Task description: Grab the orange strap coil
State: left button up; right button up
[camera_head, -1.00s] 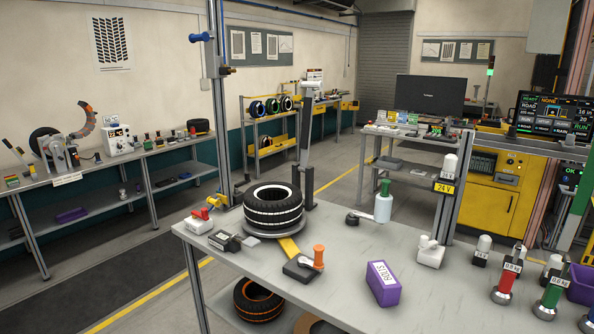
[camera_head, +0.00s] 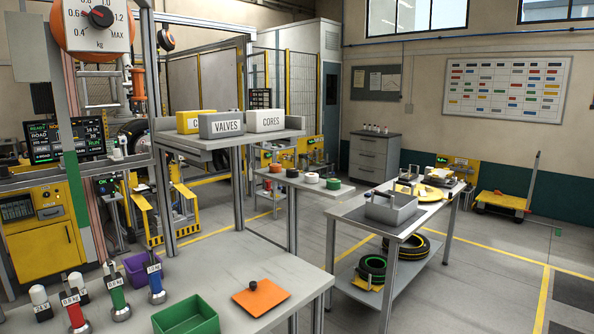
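A short row of small strap coils lies on a narrow grey side shelf (camera_head: 310,192) in the middle of the head view. The leftmost coil (camera_head: 276,168) looks orange-red; it is small, so its exact shade is hard to tell. To its right are a black coil (camera_head: 292,172), a white coil (camera_head: 312,177) and a green coil (camera_head: 333,184). Nothing is touching the orange-red coil. Neither of my grippers is in view.
The near workbench (camera_head: 229,265) holds a green bin (camera_head: 186,317), an orange plate (camera_head: 261,299) with a black knob, and weighted handles. A raised shelf carries labelled boxes, including VALVES (camera_head: 221,124). A cart (camera_head: 392,213) with a grey tray stands right. Floor is open beyond it.

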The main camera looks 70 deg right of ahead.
aim_at(273, 168)
jog(key=z, duration=2.3)
jog(key=i+l+u, duration=0.1)
jog(key=l, duration=0.3)
jog(key=i+l, duration=0.35)
jog(key=i+l+u, duration=0.15)
jog(key=l, duration=0.35)
jog(key=i+l+u, duration=0.1)
jog(key=i+l, duration=0.15)
jog(key=l, duration=0.15)
jog(key=i+l+u, duration=0.1)
jog(key=l, duration=0.35)
jog(key=i+l, duration=0.2)
jog(key=l, duration=0.3)
jog(key=i+l+u, duration=0.15)
jog(key=l, duration=0.3)
jog(key=i+l+u, duration=0.1)
jog(key=l, duration=0.4)
